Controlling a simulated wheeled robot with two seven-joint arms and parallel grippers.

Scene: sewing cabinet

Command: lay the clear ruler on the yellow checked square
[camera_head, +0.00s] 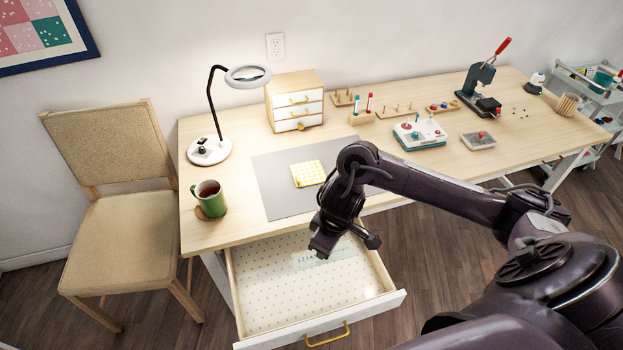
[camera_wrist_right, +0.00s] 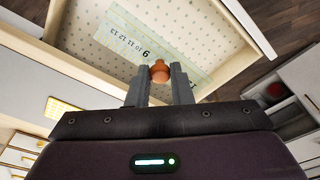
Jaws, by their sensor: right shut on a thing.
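The clear ruler (camera_head: 325,258), a pale greenish strip with dark numbers, is over the open drawer's dotted floor. In the right wrist view the ruler (camera_wrist_right: 125,42) runs behind an orange-brown knob (camera_wrist_right: 159,72). My right gripper (camera_wrist_right: 158,85) is shut on this knob, which appears to be the ruler's handle. I cannot tell whether the ruler touches the drawer floor. The yellow checked square (camera_head: 307,173) lies on the grey mat (camera_head: 272,189), behind and left of the gripper; its edge also shows in the right wrist view (camera_wrist_right: 60,107). My left gripper is not in view.
The open drawer (camera_head: 270,325) juts out below the desk (camera_head: 235,231). A green mug (camera_head: 211,199) and a lamp (camera_head: 209,150) stand left of the mat. A small drawer box (camera_head: 296,101) stands behind it. Peg racks and a teal-and-white box (camera_head: 420,134) are to the right.

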